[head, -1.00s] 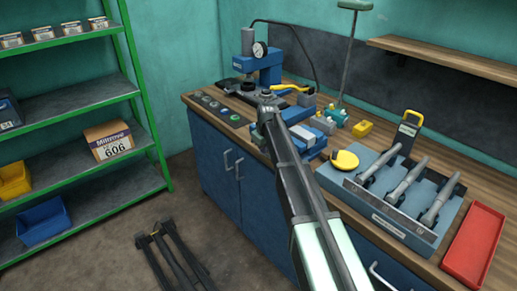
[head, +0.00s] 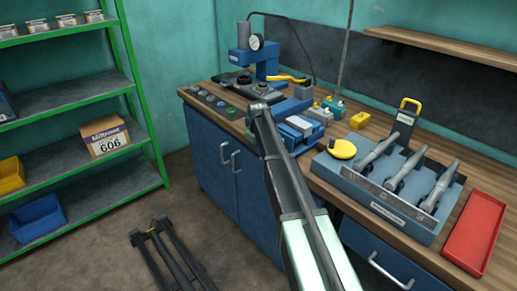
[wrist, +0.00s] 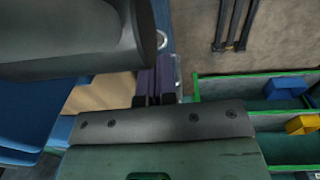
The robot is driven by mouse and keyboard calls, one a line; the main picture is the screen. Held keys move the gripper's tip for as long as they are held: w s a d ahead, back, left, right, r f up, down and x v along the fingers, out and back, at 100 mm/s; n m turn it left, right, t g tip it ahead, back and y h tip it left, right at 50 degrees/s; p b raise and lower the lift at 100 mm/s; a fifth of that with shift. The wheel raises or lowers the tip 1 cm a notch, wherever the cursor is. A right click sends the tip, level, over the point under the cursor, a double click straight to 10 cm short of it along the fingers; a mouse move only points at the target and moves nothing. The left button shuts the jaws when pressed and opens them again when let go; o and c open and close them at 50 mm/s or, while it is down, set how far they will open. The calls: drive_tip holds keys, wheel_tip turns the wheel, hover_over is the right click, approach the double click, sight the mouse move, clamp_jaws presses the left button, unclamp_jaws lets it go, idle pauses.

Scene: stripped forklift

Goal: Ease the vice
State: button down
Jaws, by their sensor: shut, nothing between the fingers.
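The vice (head: 302,125), blue with light grey blocks on top, sits near the front edge of the bench, just right of my arm's end. My arm covers part of its left side. My gripper (head: 259,106) is at the bench's front edge, left of the vice, and its fingers are hard to make out in the head view. In the wrist view the dark fingers (wrist: 154,86) are together and empty. A big dark grey cylinder fills the wrist view's upper left; I cannot tell what it is. The vice's handle is not clearly visible.
A blue press with a gauge (head: 256,60) stands behind. A yellow-handled tool (head: 287,79), a yellow disc (head: 341,149), a tool rack (head: 400,200) and a red tray (head: 474,236) lie along the bench (head: 322,187). Green shelving (head: 140,110) stands left, with floor between.

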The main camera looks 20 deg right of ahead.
drive_tip(key=shift+s+d+f+b, duration=0.15)
drive_tip(key=shift+s+f+b, duration=0.25)
drive_tip(key=shift+f+b, duration=0.3)
drive_tip(key=shift+f, duration=0.1)
drive_tip(key=w+a+r+p, duration=0.6)
drive_tip(key=w+r+p, duration=0.2)
drive_tip(key=w, duration=0.2)
drive_tip(key=s+a+m, duration=0.2)
drive_tip(key=s+a, duration=0.1)
drive_tip(key=s, duration=1.8)
drive_tip(key=s+a+m, duration=0.2)
drive_tip(key=s+a, duration=0.2)
drive_tip(key=s, duration=1.7)
drive_tip(key=shift+s+a+y, duration=0.2)
drive_tip(key=shift+s+y, duration=0.1)
